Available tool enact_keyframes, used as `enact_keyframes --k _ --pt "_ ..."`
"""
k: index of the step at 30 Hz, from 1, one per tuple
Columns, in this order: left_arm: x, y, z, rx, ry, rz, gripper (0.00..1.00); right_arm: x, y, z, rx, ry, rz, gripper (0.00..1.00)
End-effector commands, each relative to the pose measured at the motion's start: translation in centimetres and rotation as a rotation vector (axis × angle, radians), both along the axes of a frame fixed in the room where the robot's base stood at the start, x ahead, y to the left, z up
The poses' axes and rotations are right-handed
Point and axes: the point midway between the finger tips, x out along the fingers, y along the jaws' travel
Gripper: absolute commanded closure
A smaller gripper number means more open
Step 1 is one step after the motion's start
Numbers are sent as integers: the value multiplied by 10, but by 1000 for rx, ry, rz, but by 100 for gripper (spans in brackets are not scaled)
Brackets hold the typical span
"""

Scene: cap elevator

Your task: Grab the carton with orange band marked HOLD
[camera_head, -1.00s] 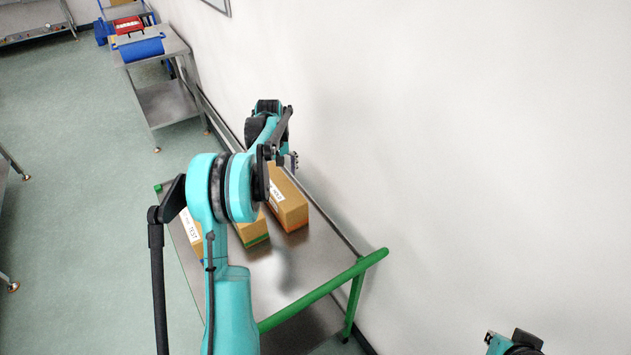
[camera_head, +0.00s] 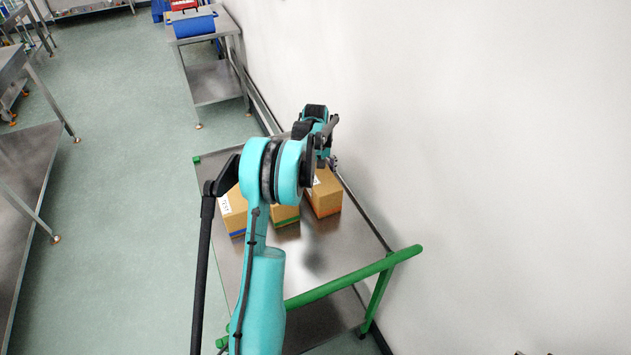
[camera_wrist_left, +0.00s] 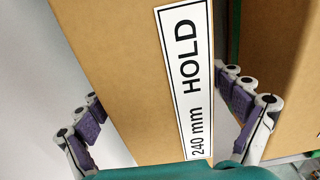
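The carton with the orange band (camera_head: 323,197) stands on the steel cart, rightmost in the row, nearest the wall. In the left wrist view the brown carton (camera_wrist_left: 110,60) fills the middle, with a white label reading HOLD, 240 mm. My left gripper (camera_wrist_left: 161,88) is open, one finger at each side of this carton; whether the pads touch it I cannot tell. In the head view the left gripper (camera_head: 331,163) is at the carton's upper far side, partly hidden by my arm. My right gripper is not seen; only a sliver of dark parts shows at the bottom right edge.
A green-band carton (camera_head: 286,213) stands close to its left, and a blue-band carton (camera_head: 233,211) is further left. The steel cart (camera_head: 325,255) has bare space in front and a green handle (camera_head: 350,281). The wall is close on the right. Another steel table (camera_head: 213,60) stands behind.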

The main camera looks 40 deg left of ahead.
Motion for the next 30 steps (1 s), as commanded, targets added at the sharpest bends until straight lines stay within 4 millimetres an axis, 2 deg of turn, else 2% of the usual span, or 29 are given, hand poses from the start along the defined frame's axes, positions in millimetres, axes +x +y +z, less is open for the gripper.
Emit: enact_keyframes --k 1,8,20,30 --pt "0 0 0 0 0 0 26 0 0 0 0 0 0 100" --pt "0 0 0 0 0 0 87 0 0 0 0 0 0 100" --pt "0 0 7 0 0 0 87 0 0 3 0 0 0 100" --pt "-1 -4 47 0 0 -2 87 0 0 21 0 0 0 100"
